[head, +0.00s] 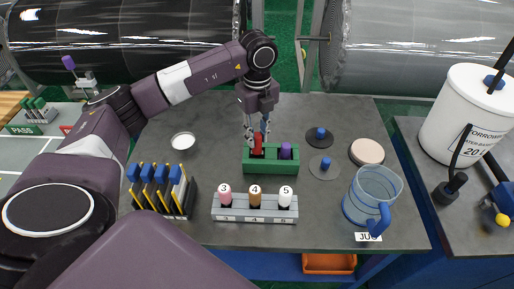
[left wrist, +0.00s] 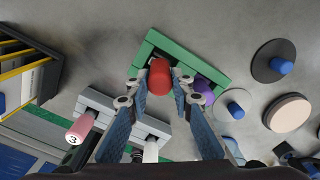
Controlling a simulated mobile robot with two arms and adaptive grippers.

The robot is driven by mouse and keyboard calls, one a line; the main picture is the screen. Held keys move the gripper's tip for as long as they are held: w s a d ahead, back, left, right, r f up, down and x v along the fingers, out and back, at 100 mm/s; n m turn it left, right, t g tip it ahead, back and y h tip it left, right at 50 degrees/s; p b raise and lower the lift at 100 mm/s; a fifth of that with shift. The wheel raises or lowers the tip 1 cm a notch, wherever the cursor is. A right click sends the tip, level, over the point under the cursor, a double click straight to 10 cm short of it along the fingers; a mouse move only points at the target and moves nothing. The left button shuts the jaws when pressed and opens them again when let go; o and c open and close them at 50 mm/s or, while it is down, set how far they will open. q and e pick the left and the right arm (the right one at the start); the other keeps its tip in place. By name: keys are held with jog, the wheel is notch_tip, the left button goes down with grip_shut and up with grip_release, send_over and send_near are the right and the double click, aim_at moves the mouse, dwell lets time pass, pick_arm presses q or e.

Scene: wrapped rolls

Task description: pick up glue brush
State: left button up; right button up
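A green holder (head: 270,166) stands at the back middle of the grey table, with a red-handled tool (head: 257,144) and a purple-handled tool (head: 285,151) upright in it. I cannot tell from their tops which is the glue brush. My left gripper (head: 256,133) points down over the holder at the red handle. In the left wrist view the red handle (left wrist: 160,77) lies between the open fingertips, with a small gap visible on its left; the purple handle (left wrist: 203,90) is partly behind the right finger. My right gripper is not in view.
A grey rack (head: 254,216) with numbered markers stands in front of the holder. A dark rack with blue-topped tools (head: 160,191) is left, a blue jug (head: 372,197) right. Discs with blue knobs (head: 324,167) and a beige disc (head: 367,151) lie near the holder.

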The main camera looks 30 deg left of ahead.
pick_arm(q)
grip_shut()
jog(key=shift+r, duration=0.55)
notch_tip(320, 180, up, 6)
jog(key=shift+w+r+b, duration=0.1)
jog(key=shift+b, duration=0.95)
notch_tip(320, 180, up, 13)
jog(key=p, duration=0.1)
jog(key=shift+p, duration=0.4)
jog(key=shift+f, duration=0.2)
